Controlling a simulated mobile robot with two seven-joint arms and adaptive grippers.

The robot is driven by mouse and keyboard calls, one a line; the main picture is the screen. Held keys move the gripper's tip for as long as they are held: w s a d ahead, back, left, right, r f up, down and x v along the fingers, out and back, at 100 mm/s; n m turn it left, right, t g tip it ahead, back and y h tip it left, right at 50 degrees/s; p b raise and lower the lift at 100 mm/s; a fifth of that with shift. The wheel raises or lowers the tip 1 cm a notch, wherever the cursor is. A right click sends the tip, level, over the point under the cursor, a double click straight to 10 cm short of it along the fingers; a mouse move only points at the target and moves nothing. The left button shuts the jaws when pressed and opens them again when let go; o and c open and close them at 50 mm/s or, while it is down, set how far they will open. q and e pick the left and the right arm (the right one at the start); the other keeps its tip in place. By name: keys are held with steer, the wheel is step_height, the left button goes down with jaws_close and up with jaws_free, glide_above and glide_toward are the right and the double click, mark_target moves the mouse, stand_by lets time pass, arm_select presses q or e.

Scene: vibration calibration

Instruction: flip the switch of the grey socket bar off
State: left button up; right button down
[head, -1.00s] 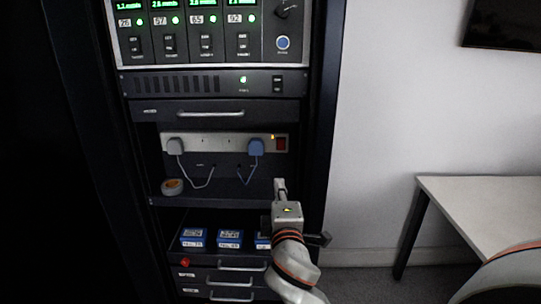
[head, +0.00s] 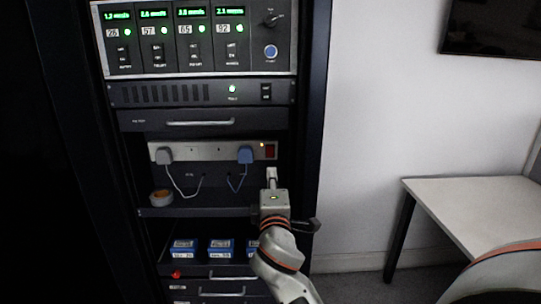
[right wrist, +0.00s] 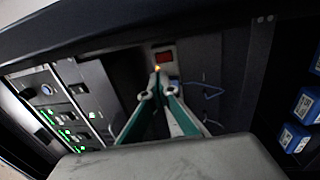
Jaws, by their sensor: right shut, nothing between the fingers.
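The grey socket bar (head: 212,153) runs across the rack bay in the head view, with a grey plug at its left and a blue plug near its right. Its red switch (head: 270,151) is at the right end, beside a lit amber lamp (head: 262,145). The switch also shows in the right wrist view (right wrist: 164,57), just beyond the fingertips. My right gripper (head: 271,170) is shut and empty, just below the switch; the wrist view shows its fingertips (right wrist: 157,72) together. I cannot tell whether they touch the bar. My left gripper is not in view.
A shelf (head: 225,211) below the bar holds a tape roll (head: 161,197). Several blue boxes (head: 221,248) stand lower down. A drawer (head: 203,121) and instrument panels are above. A table (head: 475,205) stands at the right.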

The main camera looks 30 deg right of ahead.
mark_target(270, 149)
steer(key=x, duration=1)
steer(key=shift+w+d+r, duration=0.1)
steer(key=shift+w+d, duration=0.05)
steer(key=shift+w, duration=0.1)
steer(key=shift+w+d, duration=0.1)
steer(key=shift+w, duration=0.05)
steer(key=shift+w+d+r+p, duration=0.15)
steer(key=shift+w+r+p, duration=0.15)
steer(key=shift+p, duration=0.55)
steer(key=shift+s, duration=0.15)
steer(key=shift+f, duration=0.15)
